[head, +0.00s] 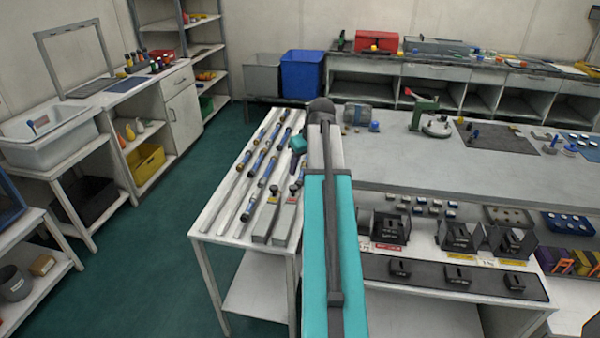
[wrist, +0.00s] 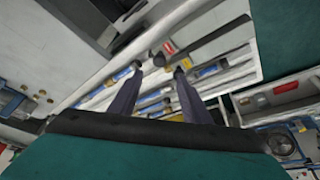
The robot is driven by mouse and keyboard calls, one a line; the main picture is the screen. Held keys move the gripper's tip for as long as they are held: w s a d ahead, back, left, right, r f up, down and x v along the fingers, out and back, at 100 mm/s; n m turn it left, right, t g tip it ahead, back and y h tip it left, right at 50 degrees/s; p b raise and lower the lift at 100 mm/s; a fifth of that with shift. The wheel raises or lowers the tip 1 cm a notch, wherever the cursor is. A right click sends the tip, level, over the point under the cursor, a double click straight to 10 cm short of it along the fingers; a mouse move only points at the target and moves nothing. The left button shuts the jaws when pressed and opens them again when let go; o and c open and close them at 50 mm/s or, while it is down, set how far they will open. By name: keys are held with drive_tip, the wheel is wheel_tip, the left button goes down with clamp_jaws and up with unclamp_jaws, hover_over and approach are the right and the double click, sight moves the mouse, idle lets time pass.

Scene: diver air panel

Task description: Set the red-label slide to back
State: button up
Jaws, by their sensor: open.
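Two long grey slide housings (head: 264,222) with dark knobs lie side by side on the left table in the head view. In the wrist view a small red label (wrist: 169,47) and a yellow one sit on pale parts just beyond the fingertips. In the head view my arm covers part of this area.
Blue-banded rods (head: 247,186) lie left of the housings. Black boxes (head: 390,228) with red and yellow labels stand on a shelf under the right-hand bench (head: 440,180), with a dark strip of black blocks (head: 457,275) in front. Green floor (head: 180,225) is clear on the left.

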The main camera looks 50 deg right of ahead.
drive_tip(key=shift+s+a+r, duration=0.1)
drive_tip(key=shift+s+r, duration=0.15)
drive_tip(key=shift+r, duration=0.35)
